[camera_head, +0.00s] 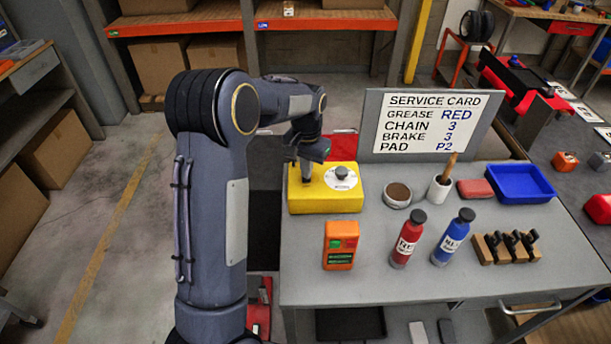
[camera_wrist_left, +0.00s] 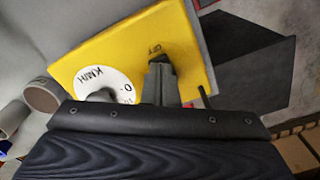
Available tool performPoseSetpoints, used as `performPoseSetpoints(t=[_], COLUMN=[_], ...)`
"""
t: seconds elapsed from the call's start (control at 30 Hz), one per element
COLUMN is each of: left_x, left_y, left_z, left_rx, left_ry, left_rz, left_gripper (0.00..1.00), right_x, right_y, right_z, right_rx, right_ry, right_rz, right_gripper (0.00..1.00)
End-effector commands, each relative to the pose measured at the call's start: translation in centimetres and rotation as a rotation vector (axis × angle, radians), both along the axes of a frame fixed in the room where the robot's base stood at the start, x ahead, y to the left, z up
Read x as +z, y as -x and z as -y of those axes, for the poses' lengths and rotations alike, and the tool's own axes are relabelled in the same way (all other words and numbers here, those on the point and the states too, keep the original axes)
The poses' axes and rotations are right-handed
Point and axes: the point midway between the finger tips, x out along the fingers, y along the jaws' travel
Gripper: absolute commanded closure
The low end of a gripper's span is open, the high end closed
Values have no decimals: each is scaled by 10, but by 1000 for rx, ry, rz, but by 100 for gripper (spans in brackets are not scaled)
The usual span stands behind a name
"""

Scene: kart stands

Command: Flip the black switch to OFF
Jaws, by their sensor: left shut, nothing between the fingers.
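A yellow box (camera_head: 325,199) stands at the back left of the grey bench. It carries a white dial (camera_head: 336,184) with a dark knob (camera_head: 342,172) at its right side. My left gripper (camera_head: 306,176) points down over the left part of the box top, fingers closed with nothing between them. In the left wrist view, the shut fingers (camera_wrist_left: 158,82) are over the yellow top (camera_wrist_left: 125,45), beside the dial (camera_wrist_left: 108,80) marked KM/H and near a small printed label. I cannot make out the black switch clearly; my fingers may hide it. My right gripper is not in view.
An orange box with buttons (camera_head: 340,246), a red bottle (camera_head: 408,240) and a blue bottle (camera_head: 453,238) stand in front. A service card board (camera_head: 372,128) rises behind. A round tin (camera_head: 397,194), a cup (camera_head: 438,192) and a blue tray (camera_head: 545,187) stand to the right.

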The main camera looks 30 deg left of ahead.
Motion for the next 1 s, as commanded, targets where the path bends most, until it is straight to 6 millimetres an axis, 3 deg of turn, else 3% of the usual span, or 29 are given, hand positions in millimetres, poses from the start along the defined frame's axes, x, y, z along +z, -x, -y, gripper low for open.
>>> performPoseSetpoints(t=[0.8, 1.0], left_x=[-13, -8], left_y=[0, 0], left_z=[0, 0], left_rx=[0, 0], left_ry=[0, 0], left_rz=[-1, -2], left_gripper=[100, 100], right_x=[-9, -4], right_y=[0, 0], right_z=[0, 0], right_rx=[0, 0], right_ry=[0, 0], right_rz=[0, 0], right_gripper=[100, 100])
